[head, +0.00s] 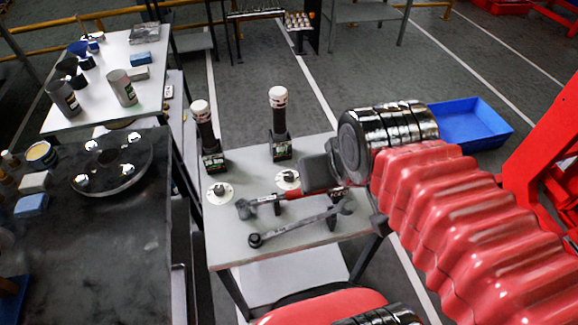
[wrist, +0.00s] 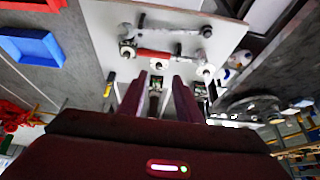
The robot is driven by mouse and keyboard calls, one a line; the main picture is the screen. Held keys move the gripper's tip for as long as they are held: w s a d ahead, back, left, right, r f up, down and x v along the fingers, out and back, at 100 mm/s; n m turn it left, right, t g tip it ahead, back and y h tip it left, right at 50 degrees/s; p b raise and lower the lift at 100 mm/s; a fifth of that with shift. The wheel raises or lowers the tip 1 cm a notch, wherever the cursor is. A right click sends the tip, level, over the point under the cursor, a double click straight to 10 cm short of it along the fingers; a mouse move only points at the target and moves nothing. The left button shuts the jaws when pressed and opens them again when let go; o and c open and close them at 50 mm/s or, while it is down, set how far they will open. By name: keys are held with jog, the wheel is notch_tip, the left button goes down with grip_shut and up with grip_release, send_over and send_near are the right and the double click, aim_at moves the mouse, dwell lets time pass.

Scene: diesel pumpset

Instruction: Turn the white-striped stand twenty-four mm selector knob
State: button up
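Two round white dials with small dark knobs stand on the light table (head: 225,248). The left dial (head: 219,193) is clear of my gripper, and the right dial (head: 288,179) is close beside it. My gripper (head: 310,178) hangs over the right part of the table. In the wrist view my gripper (wrist: 159,78) has its two fingers apart with nothing held between them. One white dial (wrist: 155,63) shows just beyond the gap, the other (wrist: 206,70) to the right. I cannot make out a white stripe or which knob is twenty-four mm. No contact is visible.
Two upright dark cylinders with white tops (head: 204,125) (head: 279,112) stand behind the dials. A red-handled tool (head: 290,195) and a wrench (head: 300,223) lie in front. A dark bench with a flanged disc (head: 112,165) is at left; a blue tray (head: 470,125) is at right.

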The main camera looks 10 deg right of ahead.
jog(key=o, duration=0.3)
jog(key=shift+w, duration=0.15)
jog(key=shift+w+a+r+n, duration=0.1)
jog(key=shift+w+a+n, duration=0.1)
jog(key=shift+w+n, duration=0.3)
jog(key=n+g, duration=0.6)
jog(key=n, duration=0.8)
send_over(290, 175)
notch_tip(290, 175, down, 13)
jog(key=shift+w, duration=0.15)
jog(key=shift+f, duration=0.2)
notch_tip(290, 175, down, 14)
jog(key=shift+r, duration=0.25)
